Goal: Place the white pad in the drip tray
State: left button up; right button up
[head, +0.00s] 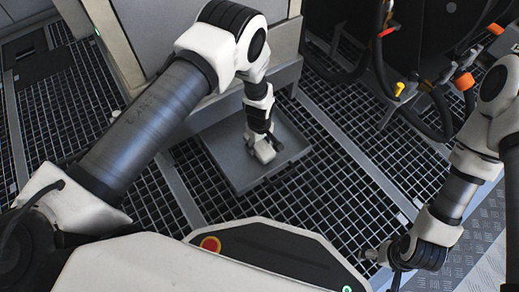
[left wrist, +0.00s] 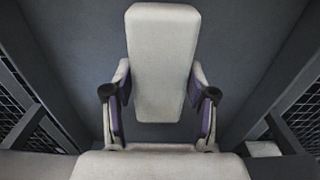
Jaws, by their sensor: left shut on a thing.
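The drip tray (head: 224,152) is a shallow grey square tray on the floor grating, below the cabinet in the head view. My left gripper (head: 266,150) reaches down over it. In the left wrist view the left gripper (left wrist: 160,95) is shut on the white pad (left wrist: 161,45), a long pale block between its two fingers. The tray's dark floor (left wrist: 75,70) lies behind the pad. I cannot tell whether the pad touches it. In the head view the pad is hard to tell from the white gripper. My right gripper (head: 380,256) is at the lower right, away from the tray; its fingers are unclear.
A grey cabinet (head: 150,40) stands right behind the tray. Dark hoses (head: 378,70) with a yellow fitting (head: 399,89) and an orange fitting (head: 464,82) are at the upper right. Open floor grating (head: 340,185) lies to the right of the tray.

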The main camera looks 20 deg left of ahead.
aim_at(259, 144)
pick_arm(q)
jog(key=shift+f, duration=0.85)
jog(key=shift+r, duration=0.25)
jog(key=shift+f, duration=0.3)
jog(key=o, duration=0.9)
pick_arm(e)
jog(key=shift+w+f, duration=0.2)
jog(key=shift+f, duration=0.45)
pick_arm(q)
jog(key=shift+r, duration=0.1)
